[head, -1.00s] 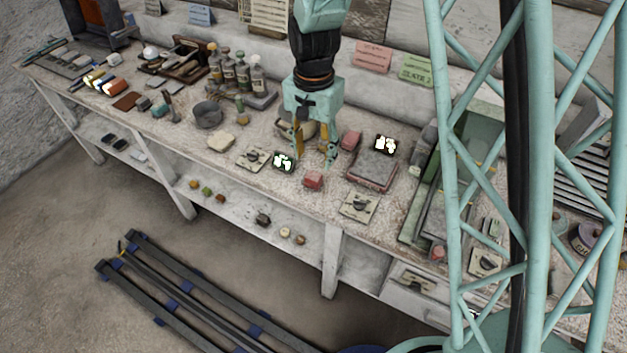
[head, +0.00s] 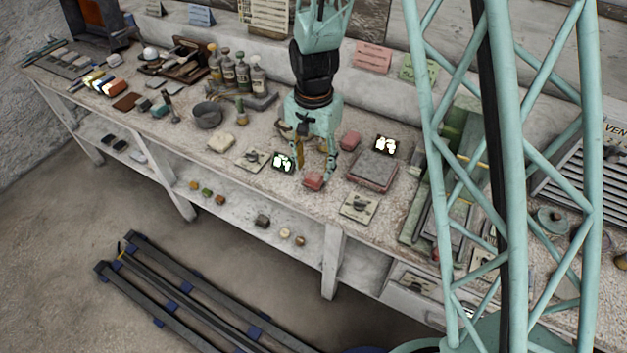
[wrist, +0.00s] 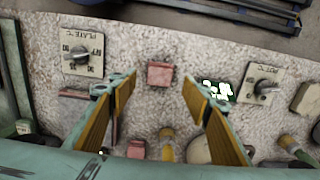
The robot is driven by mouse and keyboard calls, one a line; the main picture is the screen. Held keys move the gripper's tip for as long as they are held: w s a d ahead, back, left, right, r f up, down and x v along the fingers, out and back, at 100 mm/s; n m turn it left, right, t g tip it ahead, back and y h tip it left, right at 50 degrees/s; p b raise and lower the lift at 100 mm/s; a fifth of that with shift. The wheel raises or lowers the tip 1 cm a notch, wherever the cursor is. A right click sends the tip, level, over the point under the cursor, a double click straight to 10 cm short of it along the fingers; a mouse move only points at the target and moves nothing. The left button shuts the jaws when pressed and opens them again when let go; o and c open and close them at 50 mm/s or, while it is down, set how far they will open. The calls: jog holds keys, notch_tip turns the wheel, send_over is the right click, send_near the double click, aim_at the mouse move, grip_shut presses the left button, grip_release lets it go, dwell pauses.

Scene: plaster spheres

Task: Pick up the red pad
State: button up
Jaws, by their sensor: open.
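Two small red blocks are on the bench, and I cannot tell for certain which one the task calls the pad. The front red block (head: 314,181) lies near the bench's front edge; in the wrist view this red block (wrist: 159,74) shows between and beyond my fingertips. The rear red block (head: 350,140) lies behind and to the right; a red block (wrist: 137,148) also shows low between the fingers in the wrist view. My gripper (head: 315,174) is open and empty, pointing down at the front block. Contact cannot be told. It also shows in the wrist view (wrist: 160,85).
Knob plates (head: 252,159) and (head: 358,206) lie left and right of the front block. A dark panel with white patches (head: 284,162) is close on its left. A grey slab with a reddish base (head: 373,170) lies to the right. Bottles (head: 243,75) stand farther back.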

aim_at(314, 176)
jog(key=shift+s+f+b, duration=0.15)
jog(key=shift+f+b, duration=0.2)
jog(key=shift+f, duration=2.1)
jog(key=shift+c, duration=0.3)
jog(key=c, duration=0.8)
